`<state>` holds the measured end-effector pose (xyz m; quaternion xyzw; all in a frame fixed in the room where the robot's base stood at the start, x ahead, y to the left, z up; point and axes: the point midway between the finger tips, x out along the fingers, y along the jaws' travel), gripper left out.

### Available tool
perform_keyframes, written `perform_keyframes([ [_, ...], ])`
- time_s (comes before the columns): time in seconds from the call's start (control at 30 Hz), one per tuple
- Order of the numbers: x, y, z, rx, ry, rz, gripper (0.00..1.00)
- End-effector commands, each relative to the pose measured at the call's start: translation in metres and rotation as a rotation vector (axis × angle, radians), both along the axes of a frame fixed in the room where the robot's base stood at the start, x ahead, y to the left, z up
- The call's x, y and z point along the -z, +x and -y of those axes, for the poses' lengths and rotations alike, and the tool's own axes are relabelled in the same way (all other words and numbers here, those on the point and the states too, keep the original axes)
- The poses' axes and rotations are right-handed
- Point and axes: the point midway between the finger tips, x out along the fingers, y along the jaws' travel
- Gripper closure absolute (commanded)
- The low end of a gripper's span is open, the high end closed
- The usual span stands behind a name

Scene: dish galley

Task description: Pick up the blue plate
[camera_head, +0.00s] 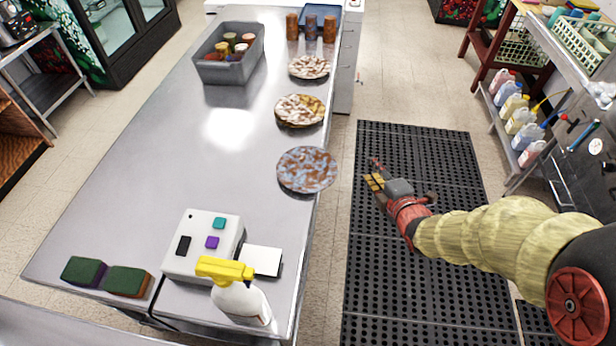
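The blue plate (307,170) lies flat near the right edge of the steel table. Its blue face is covered in brown-red stains. My gripper (374,180) is off the table's right side, above the black floor mat, to the right of the plate and apart from it. It is small in view, with yellow pads at its tip, and I cannot tell how far its fingers are apart. I see nothing held in it. A yellowish plate (300,110) and a whitish plate (309,67), both brown-stained, lie farther along the same edge.
A grey bin (229,55) with cups and several brown cups (311,27) stand at the far end. A white button box (202,246), spray bottle (241,300) and sponges (106,277) are at the near end. The table's middle is clear. Bottles (522,121) line a shelf at right.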

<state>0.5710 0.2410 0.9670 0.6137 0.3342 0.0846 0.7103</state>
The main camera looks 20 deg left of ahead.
Motion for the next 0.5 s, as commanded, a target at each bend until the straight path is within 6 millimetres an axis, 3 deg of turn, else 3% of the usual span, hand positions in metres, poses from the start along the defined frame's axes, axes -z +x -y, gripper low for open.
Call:
perform_keyframes([
  [0.03, 0.025, -0.007, -0.018, -0.073, -0.02, 0.047, 0.68],
  [0.13, 0.045, -0.02, -0.044, -0.181, -0.045, 0.144, 0.68],
  [0.3, 0.059, -0.032, -0.065, -0.267, -0.057, 0.233, 0.68],
  [0.5, 0.064, -0.022, -0.08, -0.277, -0.058, 0.248, 0.68],
])
